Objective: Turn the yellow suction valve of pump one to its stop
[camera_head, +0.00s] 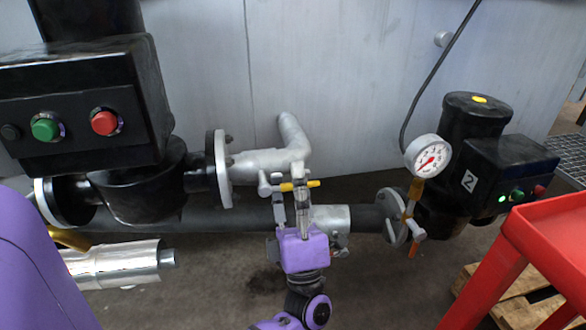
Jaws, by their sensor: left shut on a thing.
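My left gripper (291,193) reaches up from the bottom centre. Its fingers are shut around a short yellow valve handle (313,183), whose end shows just right of the fingers. The handle lies roughly level across the grey pipe branch (265,162) beside the left pump (140,185). The valve body is mostly hidden behind the gripper. No number is readable on the left pump; the right pump (472,155) carries a 2. My right gripper is not in view.
A yellow lever (68,238) sits low at the left, by a shiny metal-wrapped pipe (112,263). A white gauge (428,156) and an orange-yellow handle (414,192) stand at the right pump. A red cart (540,235) fills the lower right. A dark pipe (368,219) runs behind my gripper.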

